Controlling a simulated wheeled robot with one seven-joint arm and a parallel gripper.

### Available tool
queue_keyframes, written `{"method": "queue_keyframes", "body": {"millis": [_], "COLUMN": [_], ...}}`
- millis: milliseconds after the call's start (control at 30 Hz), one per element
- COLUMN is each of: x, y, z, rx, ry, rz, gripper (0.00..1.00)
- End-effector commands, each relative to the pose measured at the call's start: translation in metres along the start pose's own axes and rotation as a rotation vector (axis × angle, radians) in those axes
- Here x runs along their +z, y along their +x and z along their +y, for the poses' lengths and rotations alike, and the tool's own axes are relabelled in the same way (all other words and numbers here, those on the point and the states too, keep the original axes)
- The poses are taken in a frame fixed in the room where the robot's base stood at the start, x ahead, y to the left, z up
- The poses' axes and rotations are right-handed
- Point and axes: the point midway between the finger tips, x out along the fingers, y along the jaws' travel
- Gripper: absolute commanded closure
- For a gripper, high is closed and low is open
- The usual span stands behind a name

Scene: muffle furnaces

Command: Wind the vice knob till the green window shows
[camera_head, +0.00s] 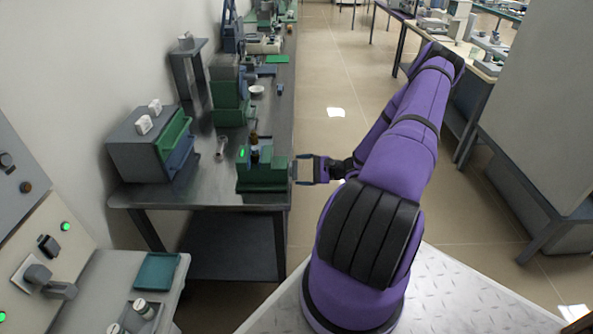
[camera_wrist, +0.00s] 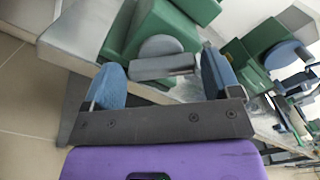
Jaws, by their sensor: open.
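The green vice (camera_head: 262,172) stands at the front right corner of the steel bench. A small bright green mark (camera_head: 242,153) glows on its left part; I cannot tell whether it is the window. In the wrist view the vice's grey round knob (camera_wrist: 160,46) has a grey bar (camera_wrist: 163,67) across its front. My gripper (camera_head: 297,169) is open at the vice's right side. In the wrist view its two blue fingers stand on either side of the bar, with gaps that look small; contact cannot be told. In the head view the knob is too small to make out.
A grey cabinet with green and blue drawers (camera_head: 150,145) stands left of the vice. A brown bottle (camera_head: 254,138) is just behind the vice, and a green-based machine (camera_head: 230,100) is further back. The aisle floor (camera_head: 325,60) right of the bench is clear.

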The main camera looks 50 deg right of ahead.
Motion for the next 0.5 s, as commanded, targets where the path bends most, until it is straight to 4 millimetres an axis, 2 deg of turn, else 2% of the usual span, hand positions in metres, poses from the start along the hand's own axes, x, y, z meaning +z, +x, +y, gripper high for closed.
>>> {"method": "queue_keyframes", "body": {"millis": [200,500], "x": [0.0,0.0], "y": [0.017,0.019], "z": [0.0,0.0], "rx": [0.0,0.001], "ry": [0.001,0.0], "rz": [0.0,0.0], "gripper": [0.17,0.17]}}
